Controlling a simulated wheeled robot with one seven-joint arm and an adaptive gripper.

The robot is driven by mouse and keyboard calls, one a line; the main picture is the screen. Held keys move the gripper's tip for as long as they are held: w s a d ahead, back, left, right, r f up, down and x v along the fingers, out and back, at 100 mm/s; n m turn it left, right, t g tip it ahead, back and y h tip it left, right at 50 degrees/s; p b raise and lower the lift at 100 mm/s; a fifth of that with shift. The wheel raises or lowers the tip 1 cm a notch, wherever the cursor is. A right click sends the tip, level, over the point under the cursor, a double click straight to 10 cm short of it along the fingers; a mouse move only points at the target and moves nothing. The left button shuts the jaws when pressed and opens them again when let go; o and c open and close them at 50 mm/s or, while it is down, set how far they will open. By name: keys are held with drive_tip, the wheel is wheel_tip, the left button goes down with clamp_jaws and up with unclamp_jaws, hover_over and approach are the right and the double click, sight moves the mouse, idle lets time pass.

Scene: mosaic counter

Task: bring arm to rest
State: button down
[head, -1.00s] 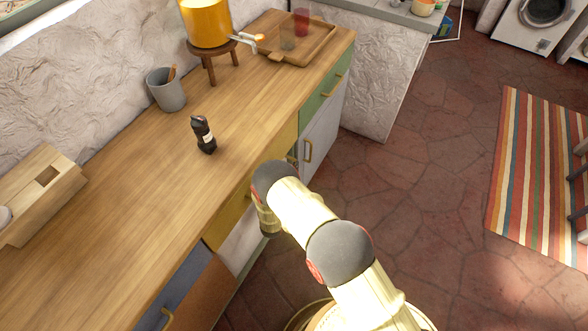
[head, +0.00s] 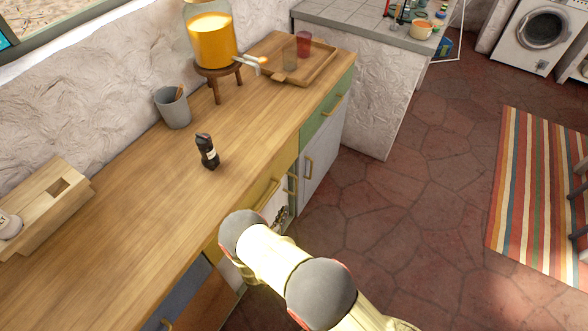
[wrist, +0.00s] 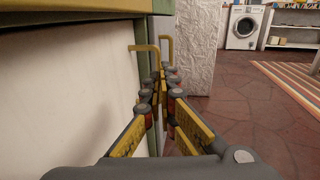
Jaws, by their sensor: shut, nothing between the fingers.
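My arm (head: 275,258) reaches forward over the floor beside the front of the wooden counter, in the lower middle of the head view. My gripper (wrist: 163,78) shows in the wrist view with its yellow and grey fingers together and nothing held. It is in front of the cabinet fronts, below the counter top, close beside a pale panel on the left. In the head view only a small part of the gripper shows past the arm, near the cabinet handles.
The wooden counter (head: 120,225) bears a dark grinder (head: 207,152), a grey cup (head: 173,108), a drink dispenser (head: 211,40) and a tray (head: 318,68). Brass handles (head: 308,168) stick out from the cabinets. The tiled floor (head: 420,225) to the right is open, with a striped rug (head: 540,190).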

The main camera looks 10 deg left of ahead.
drive_tip(key=s+d+f+m+g+h, duration=0.3)
drive_tip(key=s+d+g+h, duration=0.15)
drive_tip(key=d, duration=0.55)
drive_tip(key=s+d+r+m+g+h, duration=0.4)
drive_tip(key=s+d+r+m+g, duration=0.1)
drive_tip(key=d+r+m, duration=0.15)
drive_tip(key=s+d+r+m+g+y, duration=0.2)
drive_tip(key=s+r+m+g+y, duration=0.15)
drive_tip(key=r+m, duration=0.45)
drive_tip(key=s+d+r+m+g+y, duration=0.25)
drive_tip(key=s+r+m, duration=0.2)
drive_tip(key=r, duration=0.75)
drive_tip(key=s+d+r+m+g+y, duration=0.1)
drive_tip(key=s+r+m+g+y, duration=0.3)
drive_tip(key=r, duration=0.7)
drive_tip(key=s+d+r+m+t+y, duration=0.1)
drive_tip(key=s+d+r+m+t, duration=0.1)
drive_tip(key=r, duration=0.6)
drive_tip(key=s+d+r+m+t+y, duration=0.1)
drive_tip(key=s+d+r+m+t, duration=0.1)
drive_tip(key=d+r+m+t, duration=0.3)
wheel_tip(320, 180, up, 4)
drive_tip(key=shift+s+d+m, duration=0.15)
drive_tip(key=shift+d+m, duration=0.15)
drive_tip(key=shift+d, duration=0.55)
